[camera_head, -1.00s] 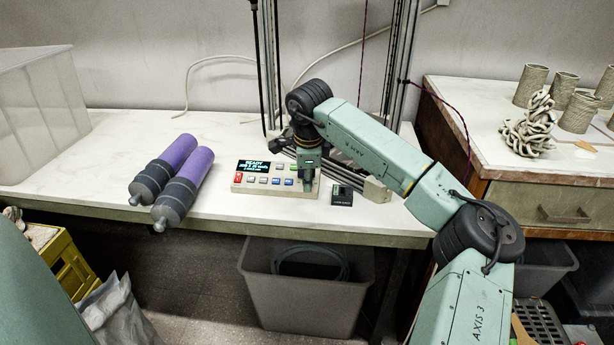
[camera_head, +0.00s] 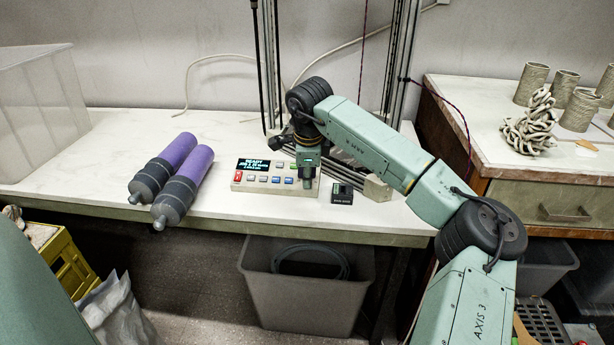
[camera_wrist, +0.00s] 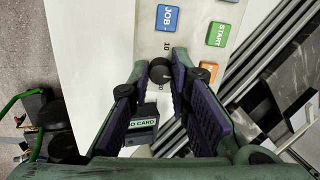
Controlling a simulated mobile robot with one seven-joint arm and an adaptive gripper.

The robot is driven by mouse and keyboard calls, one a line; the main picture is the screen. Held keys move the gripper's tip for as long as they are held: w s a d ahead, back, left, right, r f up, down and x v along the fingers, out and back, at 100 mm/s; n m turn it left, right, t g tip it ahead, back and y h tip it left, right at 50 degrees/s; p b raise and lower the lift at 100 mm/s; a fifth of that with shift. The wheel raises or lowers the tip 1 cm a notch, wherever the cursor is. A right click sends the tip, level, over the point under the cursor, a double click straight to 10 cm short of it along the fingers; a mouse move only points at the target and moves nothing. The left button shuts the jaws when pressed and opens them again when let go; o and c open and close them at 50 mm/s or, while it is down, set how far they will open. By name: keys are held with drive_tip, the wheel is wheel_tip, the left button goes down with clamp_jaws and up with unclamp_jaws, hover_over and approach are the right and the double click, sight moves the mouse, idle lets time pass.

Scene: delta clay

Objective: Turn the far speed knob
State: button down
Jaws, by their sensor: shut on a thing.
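The control box (camera_head: 236,188) stands on the white table, with a lit READY screen (camera_head: 258,165) and rows of buttons. My gripper (camera_head: 307,184) points down at its right end. In the wrist view, my gripper's fingertips (camera_wrist: 160,74) close around a dark round knob (camera_wrist: 160,69) on the pale panel. A printed 10 shows beside the knob. A blue JOB button (camera_wrist: 170,18), a green START button (camera_wrist: 218,34) and a partly covered orange button lie close by. The knob is hidden in the head view. No second knob is clear, so I cannot tell which one this is.
A small dark card box (camera_head: 342,194) sits right of the control box. It also shows between my fingers in the wrist view (camera_wrist: 143,125). Two purple-and-grey cylinders (camera_head: 178,180) lie to the left. Metal uprights (camera_head: 402,60) stand behind. The table between is clear.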

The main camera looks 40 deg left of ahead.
drive_tip(key=m+b, duration=0.2)
drive_tip(key=m, duration=0.1)
drive_tip(key=shift+f+m, duration=0.1)
drive_tip(key=shift+m, duration=0.2)
drive_tip(key=shift+m+b, duration=0.7)
drive_tip(key=shift+m, duration=1)
drive_tip(key=c, duration=1.8)
unclamp_jaws()
drive_tip(key=shift+o, duration=0.2)
drive_tip(key=v, duration=1.2)
drive_tip(key=shift+s, duration=0.25)
drive_tip(key=shift+d, duration=0.1)
